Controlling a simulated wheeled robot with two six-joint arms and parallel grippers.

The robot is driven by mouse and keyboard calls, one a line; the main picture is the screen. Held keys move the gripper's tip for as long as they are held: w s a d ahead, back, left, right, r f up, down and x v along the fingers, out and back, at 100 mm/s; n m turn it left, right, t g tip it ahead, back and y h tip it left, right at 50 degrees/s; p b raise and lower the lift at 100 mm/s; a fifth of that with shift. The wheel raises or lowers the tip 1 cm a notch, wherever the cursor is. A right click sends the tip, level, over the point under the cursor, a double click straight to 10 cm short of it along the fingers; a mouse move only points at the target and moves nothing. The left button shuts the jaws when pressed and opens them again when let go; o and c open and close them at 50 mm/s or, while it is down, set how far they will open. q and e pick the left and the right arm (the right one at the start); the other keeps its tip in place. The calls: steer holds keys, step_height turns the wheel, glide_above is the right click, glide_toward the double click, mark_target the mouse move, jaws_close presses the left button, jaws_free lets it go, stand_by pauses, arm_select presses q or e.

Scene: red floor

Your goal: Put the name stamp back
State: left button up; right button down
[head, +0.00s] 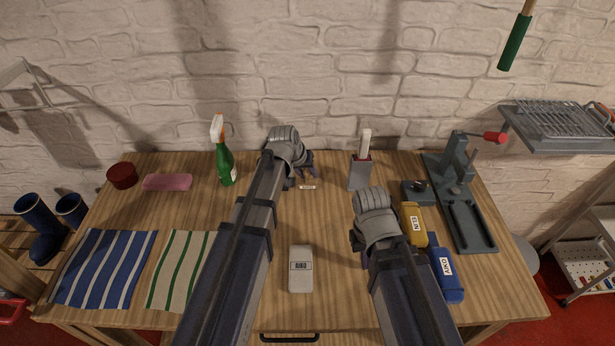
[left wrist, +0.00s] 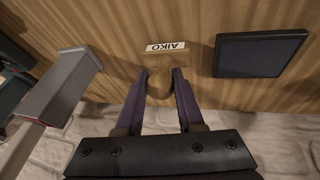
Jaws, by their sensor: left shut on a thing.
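My left gripper (head: 302,178) is at the back middle of the table. In the left wrist view its purple fingers (left wrist: 162,78) are shut on the round brown knob of the name stamp (left wrist: 160,88). The stamp's white label (left wrist: 166,46) reads AIKO; it is a small white strip (head: 307,187) in the head view. I cannot tell whether the stamp touches the table. A white case (head: 300,280), a yellow case (head: 412,213) and a blue case (head: 446,285) carry name labels; the blue one's reads AIKO. My right gripper (head: 367,257) is beside the yellow case, its fingers mostly hidden.
A dark square pad (left wrist: 258,52) lies beside the stamp. A grey holder (head: 359,176) with a pale stick stands right of it. A green spray bottle (head: 225,165), pink block (head: 167,182), striped cloths (head: 104,265) and grey press (head: 462,205) surround the clear middle.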

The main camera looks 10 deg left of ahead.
arm_select(q)
steer(key=shift+f+b, duration=0.2)
steer(key=shift+b, duration=0.1)
arm_select(e)
steer(key=shift+f, duration=0.2)
arm_select(q)
steer(key=o, duration=1)
steer(key=shift+r, duration=0.1)
arm_select(e)
steer(key=shift+r, duration=0.1)
arm_select(q)
steer(key=shift+o, duration=0.2)
